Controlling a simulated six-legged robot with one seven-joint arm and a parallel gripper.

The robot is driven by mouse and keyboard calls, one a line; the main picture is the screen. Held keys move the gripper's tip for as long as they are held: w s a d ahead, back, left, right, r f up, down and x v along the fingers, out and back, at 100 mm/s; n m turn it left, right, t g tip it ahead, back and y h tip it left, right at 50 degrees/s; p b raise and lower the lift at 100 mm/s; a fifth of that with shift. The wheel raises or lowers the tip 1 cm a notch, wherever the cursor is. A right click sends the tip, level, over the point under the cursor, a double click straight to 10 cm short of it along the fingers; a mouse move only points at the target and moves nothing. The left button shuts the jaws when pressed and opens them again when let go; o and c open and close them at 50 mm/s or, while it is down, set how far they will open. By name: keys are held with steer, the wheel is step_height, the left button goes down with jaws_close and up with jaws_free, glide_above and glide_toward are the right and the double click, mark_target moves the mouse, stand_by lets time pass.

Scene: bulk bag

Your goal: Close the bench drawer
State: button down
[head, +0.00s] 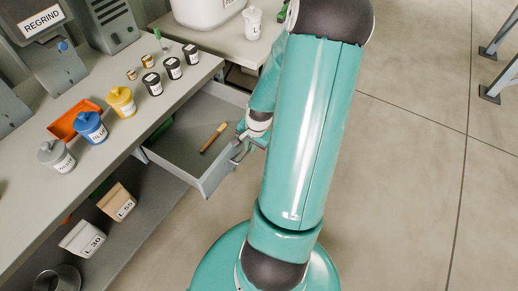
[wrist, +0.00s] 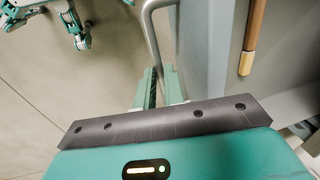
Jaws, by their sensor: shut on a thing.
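The grey bench drawer (head: 214,179) stands pulled out from under the bench top in the head view. A wooden-handled tool (head: 214,138) lies inside it and also shows in the wrist view (wrist: 253,38). My gripper (head: 241,150) is at the drawer's front, partly hidden by my own arm. In the wrist view, the bar handle (wrist: 153,35) runs along the outside of the drawer front (wrist: 190,50). My green fingers (wrist: 155,88) are shut on this handle. The exact contact is partly hidden by the gripper body.
The bench top (head: 120,150) carries yellow, blue and grey lidded pots, an orange tray (head: 73,122) and several small jars. Labelled bins (head: 116,203) stand on the shelf below. A large white container (head: 205,12) stands behind.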

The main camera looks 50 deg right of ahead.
glide_above(202, 132)
steer(key=shift+a, duration=0.15)
stand_by(0.4)
steer(key=c, duration=1.5)
jaws_free()
steer(key=shift+s, duration=0.1)
steer(key=shift+r, duration=0.15)
steer(key=r, duration=0.4)
steer(key=s+r, duration=0.1)
steer(key=r, duration=0.4)
steer(key=s+r, duration=0.1)
steer(key=r, duration=0.3)
steer(key=shift+s+r, duration=0.15)
steer(key=shift+s, duration=0.1)
